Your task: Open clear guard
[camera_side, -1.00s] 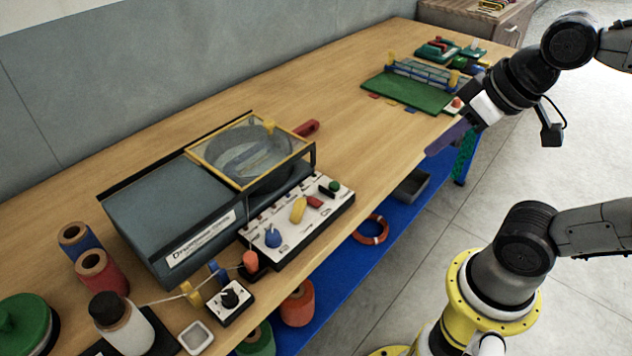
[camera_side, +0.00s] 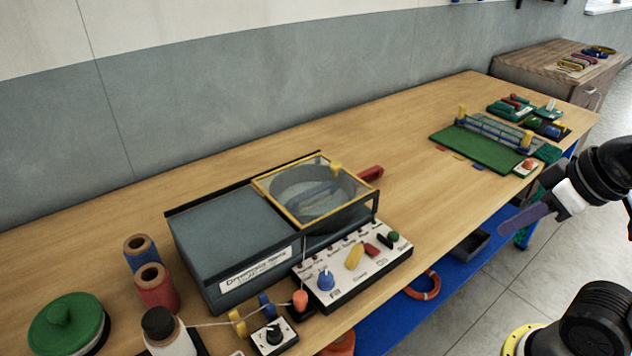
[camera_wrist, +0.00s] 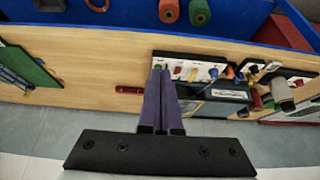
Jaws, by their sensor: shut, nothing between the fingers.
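The clear guard (camera_side: 262,188) is a transparent panel in a yellow frame. It lies flat over the round drum of the grey machine (camera_side: 215,245), with a yellow knob (camera_side: 337,168) on its far edge. My gripper (camera_side: 503,228) has long purple fingers, pressed together and empty. It is at the right of the side view, off the table's front edge, well apart from the guard. In the wrist view my gripper (camera_wrist: 160,70) points towards the machine's control panel (camera_wrist: 205,72); the fingers hide part of the machine, and the guard is hard to make out there.
A red handle (camera_side: 370,174) sticks out beyond the guard. Knobs and switches cover the control panel in front. Spools (camera_side: 155,287) and a green-lidded round container (camera_side: 65,320) stand left. A green board (camera_side: 470,147) lies right; the table between is clear.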

